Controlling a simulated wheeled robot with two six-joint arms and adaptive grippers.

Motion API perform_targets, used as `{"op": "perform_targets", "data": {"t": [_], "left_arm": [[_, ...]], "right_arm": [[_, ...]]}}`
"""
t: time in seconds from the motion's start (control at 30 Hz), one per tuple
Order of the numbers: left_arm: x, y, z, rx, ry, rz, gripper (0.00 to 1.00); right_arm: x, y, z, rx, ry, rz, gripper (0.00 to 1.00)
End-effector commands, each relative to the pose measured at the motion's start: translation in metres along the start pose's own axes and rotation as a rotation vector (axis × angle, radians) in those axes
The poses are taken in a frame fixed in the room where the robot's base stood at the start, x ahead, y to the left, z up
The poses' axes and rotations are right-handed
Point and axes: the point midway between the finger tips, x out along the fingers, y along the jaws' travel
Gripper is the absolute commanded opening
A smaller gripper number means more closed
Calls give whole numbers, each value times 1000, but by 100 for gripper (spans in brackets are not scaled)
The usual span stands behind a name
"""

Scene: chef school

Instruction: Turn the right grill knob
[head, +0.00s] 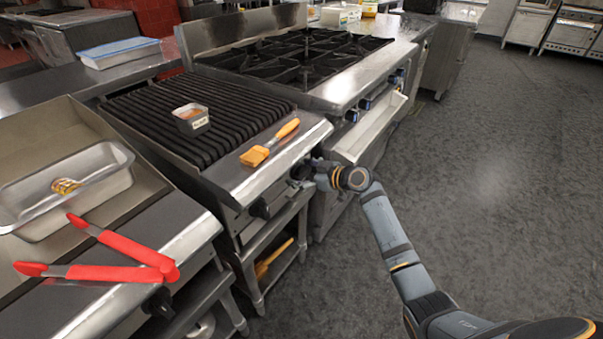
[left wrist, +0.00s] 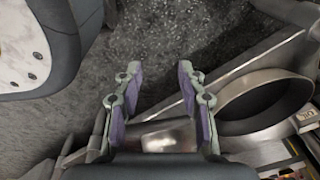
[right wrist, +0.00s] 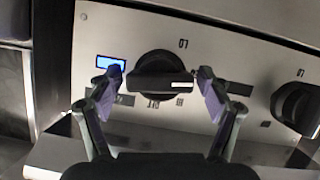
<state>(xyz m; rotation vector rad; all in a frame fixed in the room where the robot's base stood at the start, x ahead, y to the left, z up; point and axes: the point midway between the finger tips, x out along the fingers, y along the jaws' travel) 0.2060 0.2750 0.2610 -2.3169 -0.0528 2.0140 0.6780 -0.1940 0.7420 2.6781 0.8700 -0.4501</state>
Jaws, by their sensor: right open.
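The right grill knob (right wrist: 165,78) is black and round with a pale line on its grip bar, on the steel front panel (right wrist: 215,50). My right gripper (right wrist: 158,84) is open, with one finger on each side of this knob. I cannot tell whether the pads touch it. In the head view my right gripper (head: 310,174) is at the right end of the grill's front and mostly hides that knob. The other grill knob (head: 260,208) is to its left; it also shows at the right of the right wrist view (right wrist: 297,105). My left gripper (left wrist: 158,72) is open and empty.
A brush (head: 271,143) lies on the grill's front ledge, and a small container (head: 191,118) sits on the grates (head: 150,115). Red tongs (head: 110,258) and a metal tray (head: 70,185) are at left. A stove (head: 310,60) adjoins the grill. The floor at right is clear.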

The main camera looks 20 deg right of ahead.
Motion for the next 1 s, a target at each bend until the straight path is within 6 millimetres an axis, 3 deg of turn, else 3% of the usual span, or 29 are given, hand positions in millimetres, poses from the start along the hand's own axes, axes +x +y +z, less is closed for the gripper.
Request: {"op": "perform_targets", "data": {"t": [0.07, 0.47, 0.77, 1.0], "left_arm": [[0, 0, 0, 0, -1, 0, 40], [0, 0, 2, 0, -4, 0, 40], [1, 0, 4, 0, -6, 0, 40], [2, 0, 4, 0, -13, 0, 40]], "right_arm": [[0, 0, 0, 0, 0, 0, 79], [0, 0, 0, 1, 0, 0, 26], [0, 1, 0, 34, 2, -13, 25], [0, 2, 1, 162, 0, -66, 25]]}}
